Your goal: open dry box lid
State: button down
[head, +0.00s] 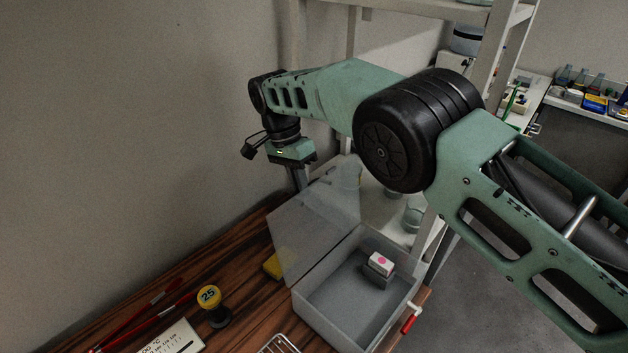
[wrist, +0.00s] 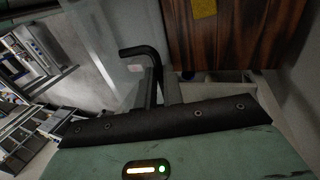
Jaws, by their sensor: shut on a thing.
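The dry box (head: 312,328) is a pale translucent box on the wooden table. Its clear lid (head: 315,225) stands raised along the box's left side, and the inside is open to view. My gripper (head: 301,180) points down at the lid's upper edge and is shut on the lid. The fingertips are partly hidden in the head view. In the wrist view, the gripper fingers (wrist: 158,90) are close together beside a black bent bar (wrist: 142,52); I cannot tell whether this is a handle. The lid shows there as a hazy sheet.
A small white box with a pink dot (head: 381,263) sits inside the dry box. A wall and shelf posts stand close behind.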

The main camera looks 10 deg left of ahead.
jog(key=shift+a+f, duration=0.4)
jog(key=shift+f, duration=0.3)
jog(key=shift+a, duration=0.1)
jog(key=c, duration=1.5)
grip_release()
jog(key=shift+w+a+f, duration=0.1)
jog(key=shift+w, duration=0.25)
jog(key=shift+r, duration=0.35)
notch_tip(320, 180, up, 10)
jog(key=shift+s+f+b, duration=0.1)
jog(key=shift+f+b, duration=0.15)
jog(key=shift+b, duration=0.9)
